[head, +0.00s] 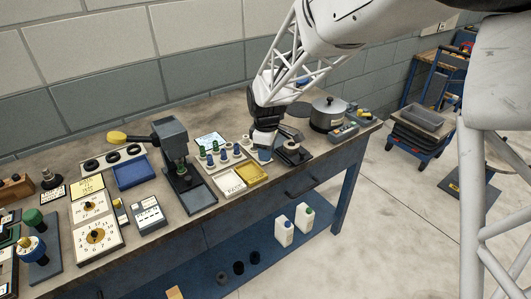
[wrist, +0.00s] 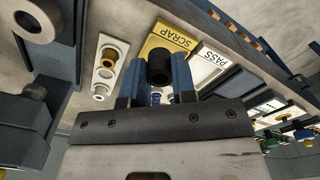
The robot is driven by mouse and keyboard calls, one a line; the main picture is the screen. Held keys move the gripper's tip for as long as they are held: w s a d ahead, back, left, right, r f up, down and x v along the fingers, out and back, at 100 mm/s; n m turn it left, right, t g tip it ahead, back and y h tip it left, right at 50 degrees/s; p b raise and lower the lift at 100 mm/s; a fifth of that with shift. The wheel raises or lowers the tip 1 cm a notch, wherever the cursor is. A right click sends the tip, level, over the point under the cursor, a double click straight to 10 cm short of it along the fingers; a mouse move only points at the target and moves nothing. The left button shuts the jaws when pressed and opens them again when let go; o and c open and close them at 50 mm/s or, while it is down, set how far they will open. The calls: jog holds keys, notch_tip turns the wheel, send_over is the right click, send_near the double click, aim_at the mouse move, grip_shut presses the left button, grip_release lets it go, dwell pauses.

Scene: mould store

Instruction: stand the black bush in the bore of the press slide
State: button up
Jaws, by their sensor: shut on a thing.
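The black bush (wrist: 160,66) is held between the blue fingers of my gripper (wrist: 158,88) in the wrist view; its open round end shows. In the head view my gripper (head: 264,146) is low over the bench, to the right of the yellow SCRAP tray; I cannot make out the bush there. What looks like the press slide (head: 292,147), a dark fixture with a light ring around a hole, stands just right of my gripper. Its ring (wrist: 32,17) shows at the top left of the wrist view, apart from the bush. The bore's depth is hidden.
The yellow SCRAP tray (head: 251,174) and white PASS tray (head: 229,183) lie left of my gripper. A light plate with small round parts (wrist: 109,62) is close by. A pot (head: 328,114) stands behind right. An arbor press (head: 171,140) stands further left.

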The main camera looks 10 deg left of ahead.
notch_tip(320, 180, up, 2)
jog(key=r, duration=0.1)
send_over(291, 146)
jog(key=shift+s+f, duration=0.15)
jog(key=shift+f, duration=0.1)
jog(key=shift+f, duration=0.15)
jog(key=shift+f, duration=2.4)
jog(key=shift+f, duration=0.85)
dwell(1.4)
jog(key=o, duration=1.4)
jog(key=shift+c, duration=0.2)
jog(key=shift+r, duration=0.15)
